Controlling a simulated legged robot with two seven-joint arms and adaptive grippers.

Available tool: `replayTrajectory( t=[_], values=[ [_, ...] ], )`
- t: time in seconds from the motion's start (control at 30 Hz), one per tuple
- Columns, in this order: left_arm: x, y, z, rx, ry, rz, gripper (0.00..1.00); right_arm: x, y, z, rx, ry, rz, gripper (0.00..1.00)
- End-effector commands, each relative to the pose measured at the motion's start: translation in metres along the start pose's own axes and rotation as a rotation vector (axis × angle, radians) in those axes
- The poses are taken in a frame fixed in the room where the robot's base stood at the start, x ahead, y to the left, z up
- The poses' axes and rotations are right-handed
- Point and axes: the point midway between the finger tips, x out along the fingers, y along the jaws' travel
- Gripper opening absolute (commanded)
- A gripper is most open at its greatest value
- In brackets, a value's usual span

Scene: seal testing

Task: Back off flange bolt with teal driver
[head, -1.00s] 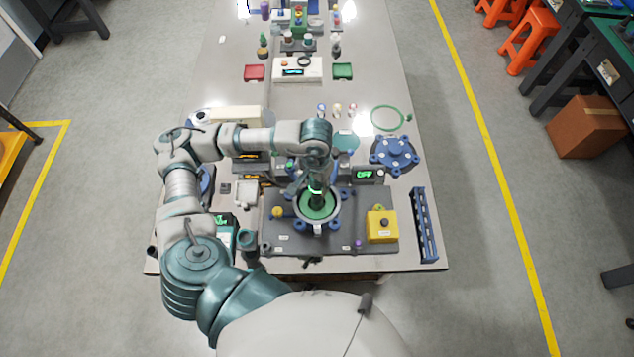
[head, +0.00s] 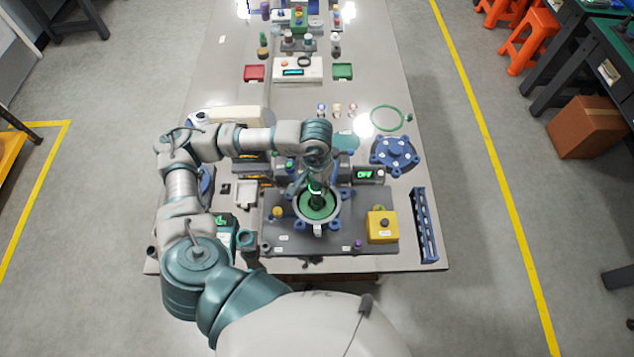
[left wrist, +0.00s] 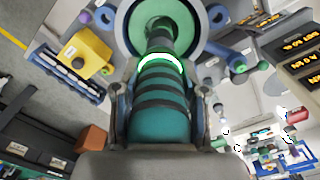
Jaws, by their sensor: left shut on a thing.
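My left gripper (head: 315,182) is above the grey round flange (head: 338,213) on the dark fixture plate. In the left wrist view its two fingers (left wrist: 160,100) are shut on the teal driver (left wrist: 160,115), a ribbed handle with a bright green ring. The driver (head: 317,198) points down toward the green disc (head: 312,211) inside the flange. In the left wrist view its dark shaft ends over the disc; the tip is not clear. Blue lugs stick out around the flange. I cannot pick out the bolt under the driver. My right gripper is not in view.
A yellow button box (head: 381,226) stands right of the flange, with a blue slotted rack (head: 424,225) beyond it. The dark plate (head: 290,245) is mostly bare in front.

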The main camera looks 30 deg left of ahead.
Motion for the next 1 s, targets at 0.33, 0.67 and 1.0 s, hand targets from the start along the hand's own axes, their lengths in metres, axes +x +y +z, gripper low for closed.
replayTrajectory(
  t=[0.33, 0.67, 1.0],
  values=[
    [0.0052, 0.0008, 0.0035, 0.002, -0.015, 0.000, 0.00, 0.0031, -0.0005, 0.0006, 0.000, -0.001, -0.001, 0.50],
    [0.0048, 0.0008, 0.0036, 0.003, -0.016, 0.000, 0.00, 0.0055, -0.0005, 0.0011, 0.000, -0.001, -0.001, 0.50],
    [0.0042, 0.0008, 0.0035, 0.003, -0.015, 0.000, 0.00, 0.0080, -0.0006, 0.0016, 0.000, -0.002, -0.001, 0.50]
  ],
)
